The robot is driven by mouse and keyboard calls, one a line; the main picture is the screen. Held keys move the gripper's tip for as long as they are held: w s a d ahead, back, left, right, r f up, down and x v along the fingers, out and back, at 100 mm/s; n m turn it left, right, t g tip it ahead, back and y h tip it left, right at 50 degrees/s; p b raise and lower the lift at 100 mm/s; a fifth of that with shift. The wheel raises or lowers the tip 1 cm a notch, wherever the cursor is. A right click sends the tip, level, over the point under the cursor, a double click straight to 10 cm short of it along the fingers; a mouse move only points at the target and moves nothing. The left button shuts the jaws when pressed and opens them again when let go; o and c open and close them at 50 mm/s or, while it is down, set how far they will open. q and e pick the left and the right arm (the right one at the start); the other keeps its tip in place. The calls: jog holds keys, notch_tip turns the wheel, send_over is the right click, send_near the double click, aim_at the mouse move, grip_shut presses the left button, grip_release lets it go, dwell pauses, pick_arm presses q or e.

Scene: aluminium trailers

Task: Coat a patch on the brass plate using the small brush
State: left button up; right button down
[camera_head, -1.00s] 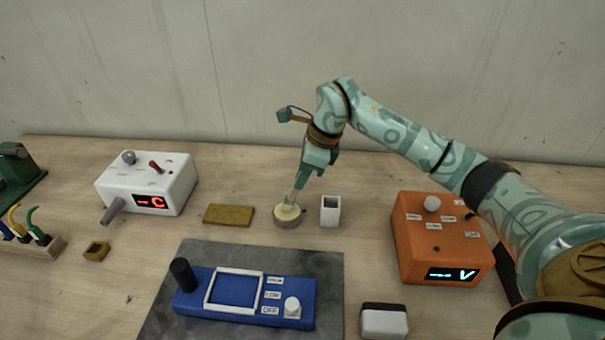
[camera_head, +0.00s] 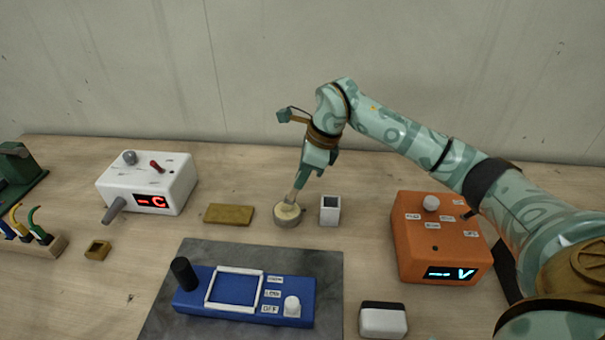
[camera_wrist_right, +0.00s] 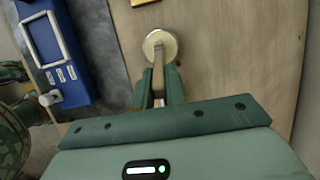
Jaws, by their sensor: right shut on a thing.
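The brass plate (camera_head: 229,214) lies flat on the table, left of a small round pot (camera_head: 287,215) with pale contents. My right gripper (camera_head: 299,182) points down over the pot and is shut on the small brush (camera_head: 292,196). The brush's lower end is at the pot's pale top; whether it touches the contents is hard to tell. In the right wrist view the brush handle (camera_wrist_right: 159,85) runs between the two green fingers toward the pot (camera_wrist_right: 160,44). A corner of the plate shows at that view's top edge. My left gripper is not in view.
A white open-topped holder (camera_head: 330,210) stands just right of the pot. A blue device (camera_head: 192,303) sits on a dark mat (camera_head: 329,268) in front. An orange box (camera_head: 436,245) is at right, a white box (camera_head: 172,181) at left. Bare table surrounds the plate.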

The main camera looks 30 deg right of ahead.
dwell(0.3)
notch_tip(320, 180, up, 7)
jog(key=p, duration=0.6)
dwell(0.7)
